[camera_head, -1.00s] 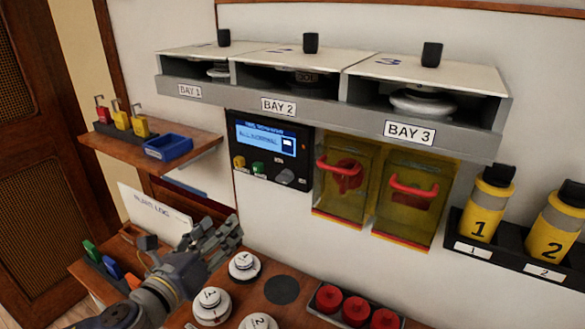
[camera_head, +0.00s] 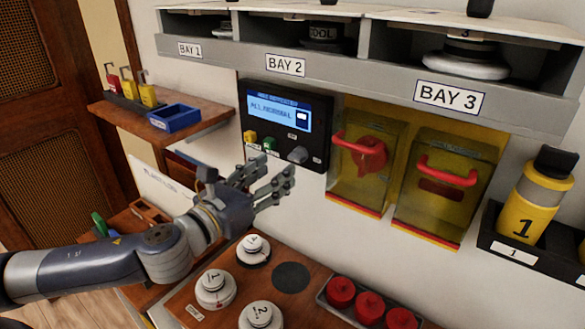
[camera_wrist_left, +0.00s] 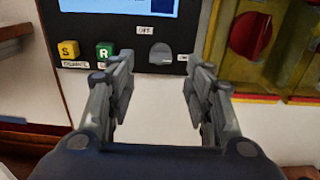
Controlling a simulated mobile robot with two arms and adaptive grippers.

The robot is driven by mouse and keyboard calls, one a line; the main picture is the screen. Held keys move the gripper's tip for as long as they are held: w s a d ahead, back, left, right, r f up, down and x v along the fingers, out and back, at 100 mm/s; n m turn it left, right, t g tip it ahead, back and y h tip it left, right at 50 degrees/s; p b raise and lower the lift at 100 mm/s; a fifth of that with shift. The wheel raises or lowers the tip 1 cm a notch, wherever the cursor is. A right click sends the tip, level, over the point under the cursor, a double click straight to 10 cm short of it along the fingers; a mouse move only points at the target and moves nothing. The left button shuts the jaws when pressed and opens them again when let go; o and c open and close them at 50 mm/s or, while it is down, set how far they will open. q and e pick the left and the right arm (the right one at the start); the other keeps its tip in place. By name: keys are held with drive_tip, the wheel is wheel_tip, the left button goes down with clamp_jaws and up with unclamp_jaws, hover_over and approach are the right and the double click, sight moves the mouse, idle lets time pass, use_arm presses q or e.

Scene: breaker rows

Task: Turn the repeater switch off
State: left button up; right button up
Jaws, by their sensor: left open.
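The repeater panel (camera_head: 284,112) is a black box on the wall with a lit blue screen, a yellow button, a green button and a grey rotary switch (camera_head: 298,154). In the left wrist view the switch (camera_wrist_left: 160,55) sits under a small "OFF" label, with another label at its right that I cannot read fully. My left gripper (camera_head: 273,178) is open and empty, just below and in front of the panel. In the left wrist view the open fingers (camera_wrist_left: 160,75) stand either side of the switch's line, apart from it. My right gripper is not in view.
Right of the panel are two yellow clear covers with red handles (camera_head: 368,150) (camera_head: 447,175). The bay shelf (camera_head: 350,75) overhangs above. Below are white numbered knobs (camera_head: 215,288) and red caps (camera_head: 370,305). A shelf with a blue tray (camera_head: 175,117) is at left.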

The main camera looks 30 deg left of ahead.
sight(293, 158)
use_arm(q)
drive_tip(key=w+b, duration=0.1)
drive_tip(key=b, duration=0.3)
drive_tip(key=shift+w+d+f+b, duration=0.1)
drive_tip(key=shift+w+d+b, duration=0.05)
drive_tip(key=shift+w+b, duration=0.25)
drive_tip(key=w+p, duration=0.2)
drive_tip(key=w, duration=0.1)
drive_tip(key=w+p, duration=0.1)
drive_tip(key=shift+w+d+r, duration=0.2)
drive_tip(key=shift+d+r, duration=0.05)
drive_tip(key=shift+r, duration=0.05)
drive_tip(key=shift+w+d+f, duration=0.1)
drive_tip(key=shift+w, duration=0.35)
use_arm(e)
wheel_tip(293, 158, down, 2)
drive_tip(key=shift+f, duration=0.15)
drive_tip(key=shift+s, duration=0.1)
